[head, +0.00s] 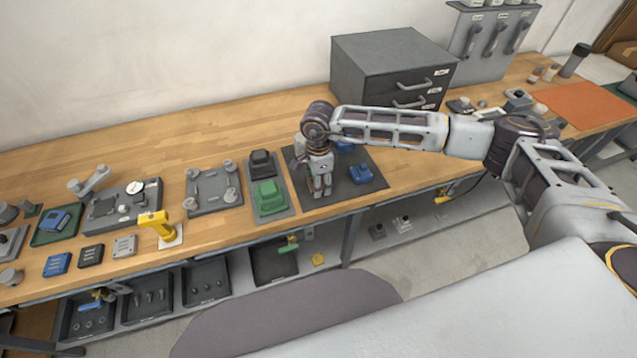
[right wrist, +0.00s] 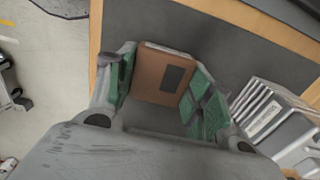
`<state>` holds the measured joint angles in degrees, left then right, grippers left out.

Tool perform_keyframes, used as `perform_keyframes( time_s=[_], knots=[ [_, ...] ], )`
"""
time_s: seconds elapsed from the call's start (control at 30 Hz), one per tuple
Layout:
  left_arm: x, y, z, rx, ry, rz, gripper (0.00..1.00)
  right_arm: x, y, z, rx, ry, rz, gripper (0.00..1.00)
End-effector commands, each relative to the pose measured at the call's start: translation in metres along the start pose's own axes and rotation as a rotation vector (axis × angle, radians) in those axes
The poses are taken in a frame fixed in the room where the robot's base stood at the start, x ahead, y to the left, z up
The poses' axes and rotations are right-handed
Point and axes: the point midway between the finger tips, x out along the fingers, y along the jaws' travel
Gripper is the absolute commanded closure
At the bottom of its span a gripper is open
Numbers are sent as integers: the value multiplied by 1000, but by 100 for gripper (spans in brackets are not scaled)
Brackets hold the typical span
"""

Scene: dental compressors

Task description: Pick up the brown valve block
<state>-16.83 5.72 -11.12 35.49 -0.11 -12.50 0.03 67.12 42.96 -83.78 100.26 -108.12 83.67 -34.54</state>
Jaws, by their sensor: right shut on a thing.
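The brown valve block (right wrist: 155,78) shows in the right wrist view as a flat brown face with a dark rectangle on it. It sits between the green finger pads of my right gripper (right wrist: 163,95), which is shut on it. In the head view my right gripper (head: 322,188) points down over the front part of a dark grey mat (head: 371,156) near the bench edge. My left gripper is not in view.
A blue block (head: 361,174) stands close to the right of the gripper, with another blue part (head: 343,146) behind. A tray with green and dark blocks (head: 267,192) is to the left. A grey drawer cabinet (head: 385,65) stands behind. The bench's back left is clear.

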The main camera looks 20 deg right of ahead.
Motion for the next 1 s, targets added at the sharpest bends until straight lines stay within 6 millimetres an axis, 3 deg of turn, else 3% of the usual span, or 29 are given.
perform_keyframes(
  time_s=[0.27, 0.73, 1.0],
  knots=[
    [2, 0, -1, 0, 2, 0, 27, -17, -1, 0, 1, -1, -2, 78],
    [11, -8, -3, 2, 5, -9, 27, -82, -1, 0, 0, 0, -3, 78],
    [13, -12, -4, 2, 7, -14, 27, -99, 0, 0, -1, 0, -1, 78]
  ],
)
